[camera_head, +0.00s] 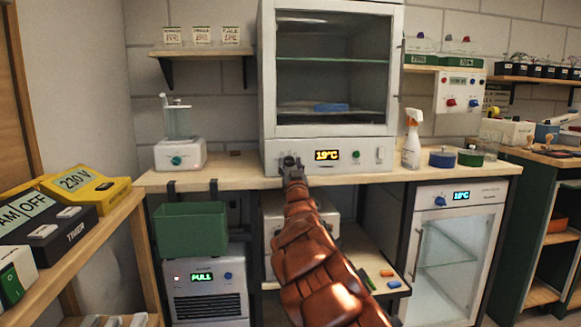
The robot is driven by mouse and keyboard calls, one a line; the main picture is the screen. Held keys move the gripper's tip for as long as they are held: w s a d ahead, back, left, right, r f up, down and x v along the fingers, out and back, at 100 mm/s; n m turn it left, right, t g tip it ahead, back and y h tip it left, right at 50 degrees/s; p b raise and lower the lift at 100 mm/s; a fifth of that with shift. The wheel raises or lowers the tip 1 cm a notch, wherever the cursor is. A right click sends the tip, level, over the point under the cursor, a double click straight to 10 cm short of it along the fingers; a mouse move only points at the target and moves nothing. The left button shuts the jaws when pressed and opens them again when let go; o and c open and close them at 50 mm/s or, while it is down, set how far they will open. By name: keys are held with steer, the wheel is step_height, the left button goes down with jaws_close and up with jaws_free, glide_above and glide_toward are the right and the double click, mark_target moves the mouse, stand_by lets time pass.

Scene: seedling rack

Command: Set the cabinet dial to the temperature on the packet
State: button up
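A white cabinet (334,142) with a glass door stands on the bench; its display (327,155) reads 19°C in yellow. My gripper (290,163) is at the left end of its control panel, in front of where a dial could be. No dial shows clearly there, and I cannot tell whether the fingers touch or grip one. Right of the display are a green knob (356,155) and a switch (379,154). Several small packets (202,36) stand on the wall shelf at upper left; their print is too small to read surely.
A smaller glass-fronted cabinet (456,240) with a blue display and blue knob stands below right. A spray bottle (412,140) and small tubs (442,157) stand right of the large cabinet. A white device (180,155) stands left. A green bin (191,230) hangs below.

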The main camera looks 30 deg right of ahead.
steer(key=c, duration=0.7)
steer(key=shift+a+m+h, duration=0.1)
steer(key=shift+m+h, duration=0.2)
steer(key=shift+m, duration=0.3)
steer(key=shift+w+a+m+g+h, duration=0.15)
steer(key=shift+m+g+h, duration=0.35)
steer(key=shift+m, duration=0.7)
steer(key=shift+r+m+g+h+p, duration=0.1)
steer(key=shift+m+g+h+p, duration=0.5)
steer(key=shift+m, duration=1.2)
steer(key=shift+m+g+h+p, duration=0.45)
steer(key=shift+m+g+h, duration=0.2)
steer(key=shift+m, duration=1.45)
steer(key=o, duration=1.1)
steer(key=shift+o, duration=0.2)
